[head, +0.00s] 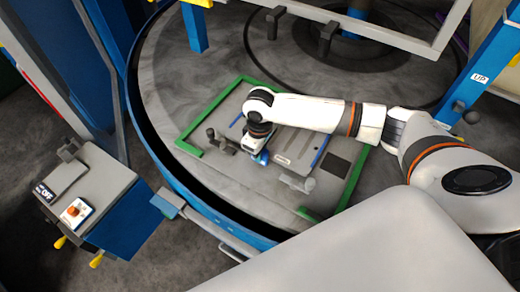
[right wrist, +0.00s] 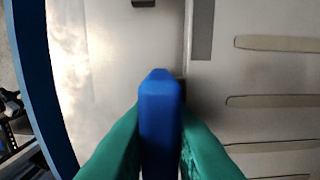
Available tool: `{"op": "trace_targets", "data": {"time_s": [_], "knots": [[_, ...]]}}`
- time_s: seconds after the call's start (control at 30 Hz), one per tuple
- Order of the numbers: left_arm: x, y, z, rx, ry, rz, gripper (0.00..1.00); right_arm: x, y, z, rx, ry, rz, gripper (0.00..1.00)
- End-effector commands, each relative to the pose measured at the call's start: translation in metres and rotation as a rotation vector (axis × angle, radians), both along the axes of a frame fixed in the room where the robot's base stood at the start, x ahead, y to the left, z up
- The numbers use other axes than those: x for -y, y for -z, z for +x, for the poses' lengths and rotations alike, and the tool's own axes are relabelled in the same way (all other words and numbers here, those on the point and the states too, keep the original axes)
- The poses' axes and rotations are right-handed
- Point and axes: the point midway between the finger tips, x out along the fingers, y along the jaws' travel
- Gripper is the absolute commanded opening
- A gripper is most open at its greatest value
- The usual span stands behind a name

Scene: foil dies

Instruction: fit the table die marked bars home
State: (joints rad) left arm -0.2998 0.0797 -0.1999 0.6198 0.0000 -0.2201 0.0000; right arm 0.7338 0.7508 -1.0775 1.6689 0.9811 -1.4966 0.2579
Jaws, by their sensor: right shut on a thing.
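A flat grey plate (head: 297,148) lies on the round table inside green edging. In the right wrist view a pale plate with several long slots (right wrist: 285,43) shows at the right, and a smooth pale surface (right wrist: 90,60) at the left. I cannot read a bars mark. My right gripper (head: 257,154) points down over the grey plate's left part. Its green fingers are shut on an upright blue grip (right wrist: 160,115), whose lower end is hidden. I cannot tell whether the plate is seated. My left gripper is not in view.
The green edging (head: 205,125) bounds the work area on the round table (head: 165,95). A control box with an orange button (head: 74,211) is at the left. Blue uprights (head: 194,28) and a pale frame stand behind.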

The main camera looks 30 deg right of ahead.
Motion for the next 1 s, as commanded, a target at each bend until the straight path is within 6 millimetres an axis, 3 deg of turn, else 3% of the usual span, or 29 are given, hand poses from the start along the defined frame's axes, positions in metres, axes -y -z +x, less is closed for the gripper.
{"op": "trace_targets", "data": {"time_s": [0.83,0.87,1.0], "knots": [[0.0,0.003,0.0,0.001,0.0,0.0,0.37,0.0,0.017,0.001,0.004,0.0,0.0,0.0],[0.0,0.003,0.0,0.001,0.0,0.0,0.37,0.0,0.017,0.001,0.004,-0.001,0.0,0.17],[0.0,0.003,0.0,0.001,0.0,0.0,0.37,0.0,0.017,0.001,0.004,-0.001,0.0,0.4]]}}
